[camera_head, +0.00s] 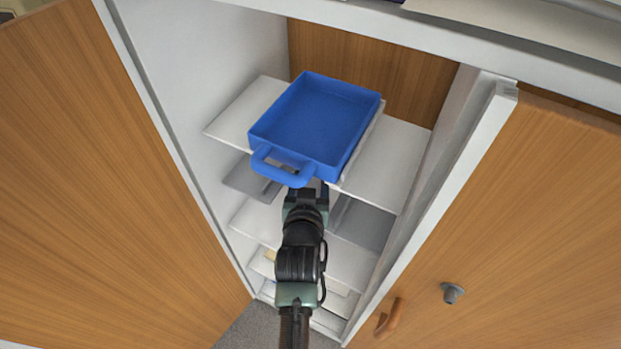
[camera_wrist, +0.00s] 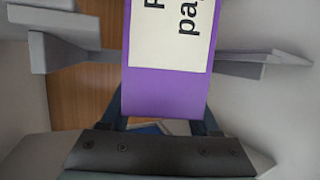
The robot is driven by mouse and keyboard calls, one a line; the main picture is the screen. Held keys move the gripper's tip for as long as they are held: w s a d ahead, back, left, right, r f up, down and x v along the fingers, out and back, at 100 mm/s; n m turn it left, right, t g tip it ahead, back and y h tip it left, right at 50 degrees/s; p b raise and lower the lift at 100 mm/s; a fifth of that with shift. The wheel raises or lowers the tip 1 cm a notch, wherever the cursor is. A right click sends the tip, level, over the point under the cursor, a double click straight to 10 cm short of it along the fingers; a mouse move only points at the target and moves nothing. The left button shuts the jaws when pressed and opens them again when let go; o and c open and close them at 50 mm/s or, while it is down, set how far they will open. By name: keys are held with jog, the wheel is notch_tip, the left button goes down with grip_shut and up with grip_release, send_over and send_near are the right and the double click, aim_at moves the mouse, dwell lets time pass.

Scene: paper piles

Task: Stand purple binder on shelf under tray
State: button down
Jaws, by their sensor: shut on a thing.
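The purple binder (camera_wrist: 165,92) shows in the wrist view with a pale label bearing cut-off black lettering. My gripper (camera_wrist: 160,126) is shut on its near end, one finger on each side. In the head view my gripper (camera_head: 306,188) is at the cabinet opening, just below the handle of the blue tray (camera_head: 262,128). The binder is hidden there by the tray and my arm. The tray sits on the upper white shelf (camera_head: 385,165), its handle towards me. Whether the binder touches a shelf cannot be told.
Grey shelf pieces (camera_head: 365,222) lie below the tray's shelf on both sides of my arm. Wooden doors stand open at left (camera_head: 95,180) and right (camera_head: 510,210). The white side walls (camera_head: 195,85) bound the opening. Lower shelves (camera_head: 345,262) show several flat items.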

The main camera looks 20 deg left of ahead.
jog(key=shift+f, duration=0.1)
jog(key=shift+c, duration=0.6)
grip_release()
jog(key=shift+r, duration=0.25)
jog(key=shift+s+d, duration=0.1)
jog(key=shift+s, duration=0.3)
jog(key=v, duration=1.1)
jog(key=shift+p, duration=0.3)
jog(key=shift+s, duration=0.1)
